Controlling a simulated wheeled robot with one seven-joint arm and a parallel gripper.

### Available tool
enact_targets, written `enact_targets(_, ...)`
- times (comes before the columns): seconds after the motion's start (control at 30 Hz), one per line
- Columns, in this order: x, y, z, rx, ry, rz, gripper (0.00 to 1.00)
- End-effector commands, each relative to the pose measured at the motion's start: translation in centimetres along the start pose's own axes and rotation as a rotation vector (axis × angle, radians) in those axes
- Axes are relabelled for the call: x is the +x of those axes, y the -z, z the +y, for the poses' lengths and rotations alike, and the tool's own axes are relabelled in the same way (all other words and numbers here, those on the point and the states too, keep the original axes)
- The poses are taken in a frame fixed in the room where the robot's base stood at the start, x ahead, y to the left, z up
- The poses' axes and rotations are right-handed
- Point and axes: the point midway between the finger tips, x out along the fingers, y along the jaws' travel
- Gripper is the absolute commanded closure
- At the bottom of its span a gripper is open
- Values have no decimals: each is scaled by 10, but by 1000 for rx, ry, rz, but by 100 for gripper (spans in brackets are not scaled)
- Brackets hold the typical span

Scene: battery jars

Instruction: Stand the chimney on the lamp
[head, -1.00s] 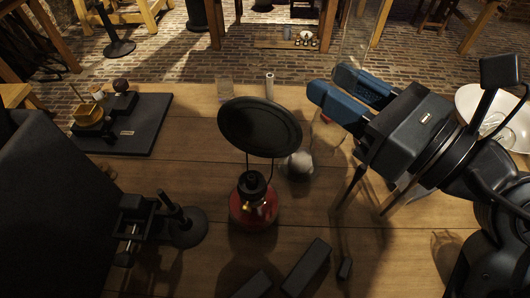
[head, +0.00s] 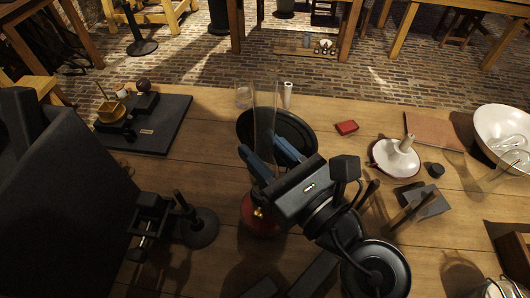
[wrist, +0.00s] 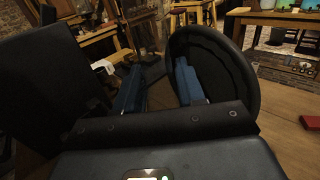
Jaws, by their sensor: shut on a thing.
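My gripper (head: 261,149) is shut on the chimney (head: 265,105), a clear glass tube that stands roughly upright between the blue fingers. The lamp (head: 260,220) has a red base on the table; my gripper covers its upper part, including the burner. The lamp's round black reflector (head: 300,128) is behind and right of the fingers; it also shows in the wrist view (wrist: 225,75). The chimney is above the lamp's base in the head view. Its lower end is hard to see, so I cannot tell whether it touches the burner.
A black stand (head: 198,225) is left of the lamp. A dark panel (head: 65,210) fills the left. A white candle-like cylinder (head: 287,95) and a small glass (head: 243,96) stand behind the reflector. A red box (head: 346,127) and a white dish (head: 395,157) lie right.

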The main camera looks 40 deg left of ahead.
Motion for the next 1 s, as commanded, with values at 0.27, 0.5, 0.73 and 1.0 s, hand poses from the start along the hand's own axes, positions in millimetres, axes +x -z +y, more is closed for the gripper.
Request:
enact_targets(0.27,0,16,1,7,-3,19,89)
enact_targets(0.5,0,14,1,5,-2,15,37)
enact_targets(0.73,0,12,0,4,-1,12,35)
enact_targets(1.0,-26,13,-1,4,3,11,35)
